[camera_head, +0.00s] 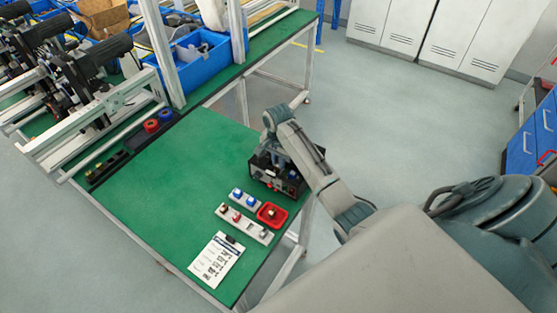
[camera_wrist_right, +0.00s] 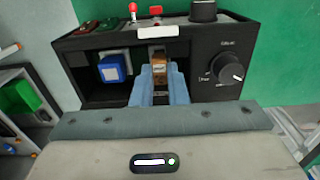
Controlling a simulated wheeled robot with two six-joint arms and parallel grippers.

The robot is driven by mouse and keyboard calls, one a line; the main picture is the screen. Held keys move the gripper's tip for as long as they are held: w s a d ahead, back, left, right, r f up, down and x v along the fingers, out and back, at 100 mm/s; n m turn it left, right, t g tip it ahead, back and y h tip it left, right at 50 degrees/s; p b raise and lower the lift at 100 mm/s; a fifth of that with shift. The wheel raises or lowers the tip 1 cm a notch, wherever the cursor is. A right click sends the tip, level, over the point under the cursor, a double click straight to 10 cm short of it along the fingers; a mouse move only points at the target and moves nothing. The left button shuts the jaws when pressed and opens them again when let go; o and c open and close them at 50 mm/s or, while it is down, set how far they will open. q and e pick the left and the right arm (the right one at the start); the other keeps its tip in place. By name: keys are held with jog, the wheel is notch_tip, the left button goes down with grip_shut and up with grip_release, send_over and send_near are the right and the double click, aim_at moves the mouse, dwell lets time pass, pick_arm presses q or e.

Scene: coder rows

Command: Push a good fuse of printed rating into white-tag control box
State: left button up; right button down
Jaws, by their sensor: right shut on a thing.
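The black control box (camera_head: 262,175) stands near the right edge of the green table; it fills the right wrist view (camera_wrist_right: 95,45), with a white tag (camera_wrist_right: 157,31) on its top front edge. A blue fuse (camera_wrist_right: 112,68) sits in the left part of its open front. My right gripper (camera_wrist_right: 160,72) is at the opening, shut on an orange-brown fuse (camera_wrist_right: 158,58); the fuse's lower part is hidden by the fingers. I cannot tell how deep it sits. In the head view the right gripper (camera_head: 272,150) is partly hidden by its arm. My left gripper is not in view.
A red tray (camera_head: 283,216) and white strips of blue (camera_head: 243,207) and mixed fuses (camera_head: 242,228) lie in front of the box. A printed sheet (camera_head: 208,252) lies near the front edge. A knob (camera_wrist_right: 232,70) is right of the opening. The table's middle is clear.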

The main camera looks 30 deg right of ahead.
jog(key=shift+f, duration=0.3)
jog(key=c, duration=1.3)
grip_release()
jog(key=shift+c, duration=0.2)
